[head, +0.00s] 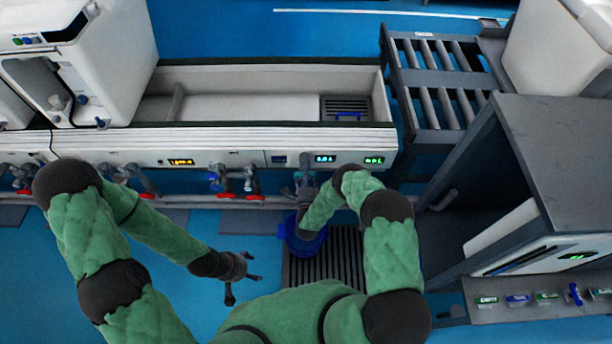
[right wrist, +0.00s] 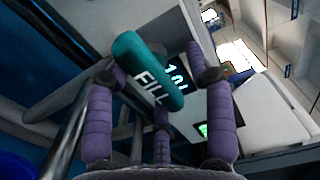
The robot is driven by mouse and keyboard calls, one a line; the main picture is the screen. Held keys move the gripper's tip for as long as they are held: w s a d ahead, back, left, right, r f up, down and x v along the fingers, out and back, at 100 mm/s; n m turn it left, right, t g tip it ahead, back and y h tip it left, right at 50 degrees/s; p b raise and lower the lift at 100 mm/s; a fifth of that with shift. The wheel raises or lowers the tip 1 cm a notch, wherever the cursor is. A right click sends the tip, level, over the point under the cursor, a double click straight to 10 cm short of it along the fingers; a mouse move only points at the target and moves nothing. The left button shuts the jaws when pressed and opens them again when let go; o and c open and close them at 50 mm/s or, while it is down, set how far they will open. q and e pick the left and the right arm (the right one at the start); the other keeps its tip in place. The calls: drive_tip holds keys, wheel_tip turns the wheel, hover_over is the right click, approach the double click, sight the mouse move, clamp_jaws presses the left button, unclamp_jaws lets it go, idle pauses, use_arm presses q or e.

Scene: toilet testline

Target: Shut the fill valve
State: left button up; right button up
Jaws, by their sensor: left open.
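The fill valve's teal handle (right wrist: 148,72), lettered FILL, lies slanted in the right wrist view. My right gripper (right wrist: 160,85) has its purple fingers spread on both sides of the handle, with a gap to the right finger. I cannot tell whether any finger touches the handle. My left gripper (head: 236,278) is open and empty, low over the blue floor, away from the valve.
Other valves with red handles (head: 228,195) line the pipe to the left. A grey cabinet (head: 560,150) stands close on the right. A lit display (right wrist: 176,75) is behind the handle.

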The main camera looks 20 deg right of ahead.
drive_tip(key=shift+f, duration=0.1)
drive_tip(key=shift+s, duration=0.2)
drive_tip(key=shift+s+a+f, duration=0.1)
drive_tip(key=shift+s, duration=0.2)
drive_tip(key=v, duration=1.1)
drive_tip(key=shift+r, duration=0.25)
